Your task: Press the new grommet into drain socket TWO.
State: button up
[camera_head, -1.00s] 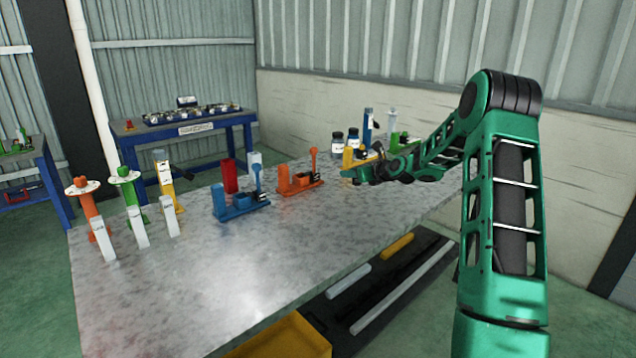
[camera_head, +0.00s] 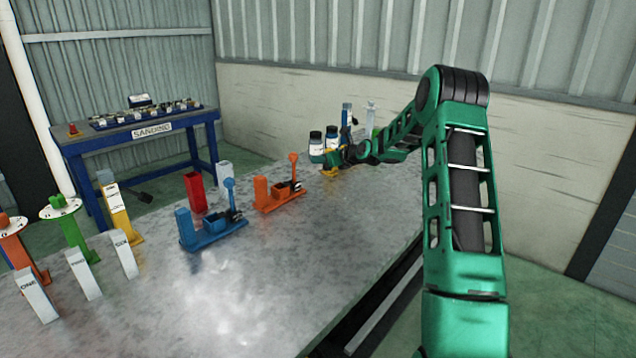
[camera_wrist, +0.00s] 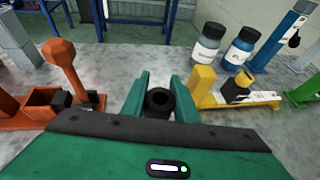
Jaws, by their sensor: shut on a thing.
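My gripper (camera_wrist: 160,102) is shut on a black ring-shaped grommet (camera_wrist: 160,101), held between its green fingers above the bench. In the head view my gripper (camera_head: 326,158) is small, near the bottles at the bench's far end. At the near left stand an orange post (camera_head: 22,252), a green post (camera_head: 72,232) with a white disc on top, and a yellow post (camera_head: 119,209). White label plates stand before them: one reads ONE (camera_head: 33,295), one reads SIX (camera_head: 124,256). The middle plate (camera_head: 84,275) is hard to read, possibly TWO. The gripper is far from these posts.
A blue fixture (camera_head: 210,230) and an orange fixture (camera_head: 277,194) stand mid-bench. A yellow fixture (camera_wrist: 225,90) and two lidded bottles (camera_wrist: 208,45) are close to my gripper. A blue table (camera_head: 75,150) with a tray stands behind. The bench's front middle is clear.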

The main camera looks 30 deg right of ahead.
aim_at(321, 183)
jog(key=f, duration=0.3)
jog(key=shift+w+a, duration=0.1)
jog(key=shift+a, duration=0.1)
jog(key=shift+f, duration=1.9)
jog(key=o, duration=1.1)
jog(key=shift+f, duration=0.1)
jog(key=shift+c, duration=0.2)
